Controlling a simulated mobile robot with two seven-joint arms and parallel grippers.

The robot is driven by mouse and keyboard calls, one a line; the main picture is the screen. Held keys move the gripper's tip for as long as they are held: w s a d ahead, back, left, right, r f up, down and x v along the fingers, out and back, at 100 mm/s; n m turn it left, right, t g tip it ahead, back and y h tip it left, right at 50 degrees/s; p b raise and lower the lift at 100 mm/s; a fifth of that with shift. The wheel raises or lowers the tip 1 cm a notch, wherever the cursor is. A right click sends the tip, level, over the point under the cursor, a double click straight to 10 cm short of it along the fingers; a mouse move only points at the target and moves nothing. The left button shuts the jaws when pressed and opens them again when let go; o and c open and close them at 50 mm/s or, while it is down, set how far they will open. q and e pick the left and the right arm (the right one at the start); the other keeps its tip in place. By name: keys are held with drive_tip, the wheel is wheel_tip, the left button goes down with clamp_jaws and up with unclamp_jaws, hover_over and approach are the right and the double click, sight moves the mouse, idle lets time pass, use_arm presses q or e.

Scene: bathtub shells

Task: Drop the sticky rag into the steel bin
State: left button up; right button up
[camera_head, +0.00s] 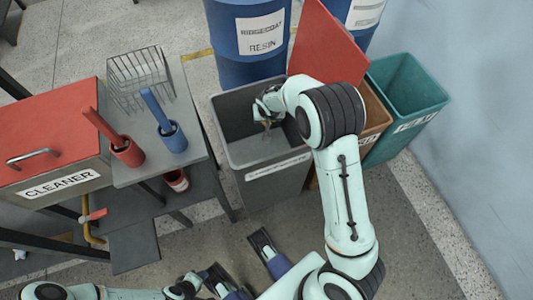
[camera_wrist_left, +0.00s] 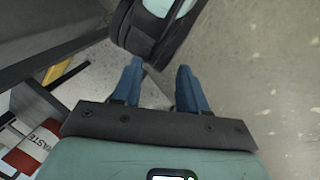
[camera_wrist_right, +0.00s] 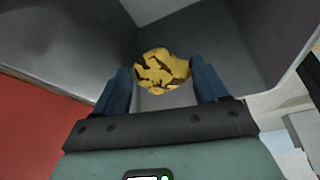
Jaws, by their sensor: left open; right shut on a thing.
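The sticky rag (camera_wrist_right: 162,72) is a yellow, dark-stained bundle between the blue fingers of my right gripper (camera_wrist_right: 162,85), which is shut on it. In the head view, my right gripper (camera_head: 264,116) hangs over the open mouth of the grey steel bin (camera_head: 268,184), and the rag shows small and brownish below it. The bin's grey inner walls (camera_wrist_right: 55,45) surround the rag in the right wrist view; the bin's floor is partly hidden by the rag. My left gripper (camera_wrist_left: 160,85) is open and empty, low over the floor, far from the bin.
A brown bin (camera_head: 378,108) with a raised red lid (camera_head: 325,45) and a teal bin (camera_head: 405,90) stand right of the steel bin. Blue drums (camera_head: 247,40) stand behind. A bench with a red cleaner box (camera_head: 50,130), a wire basket (camera_head: 140,78) and brush holders (camera_head: 173,137) is left.

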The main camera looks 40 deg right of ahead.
drive_tip(key=o, duration=1.1)
use_arm(q)
drive_tip(key=s+d+r+g+p, duration=0.1)
drive_tip(key=s+d+r+p, duration=0.1)
drive_tip(key=s+r+p, duration=0.2)
drive_tip(key=shift+s+r+g+h, duration=0.3)
drive_tip(key=shift+s+g, duration=0.1)
drive_tip(key=shift+s, duration=0.1)
use_arm(e)
drive_tip(key=v, duration=1.3)
drive_tip(key=shift+s+r, duration=0.15)
drive_tip(key=shift+r, duration=0.05)
